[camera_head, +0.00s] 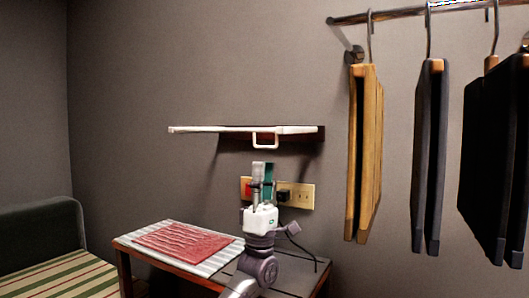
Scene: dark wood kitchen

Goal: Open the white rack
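The white rack (225,129) is fixed high on the grey wall, in the middle of the view. It is a long thin white bar or panel with a small white loop (265,146) hanging below it. A dark red-brown wooden backing (314,136) sits behind it at its right. My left gripper (262,168) points straight up below the loop, apart from it in the picture. Its fingers appear close together, and I cannot tell whether they are open. I see nothing held. My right gripper is not in view.
A small table (300,272) with a striped cloth and red mat (182,242) stands below the rack. A socket plate (303,195) with a plug is behind my gripper. Wooden hangers (365,150) hang from a rail at right. A striped seat (60,277) is at lower left.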

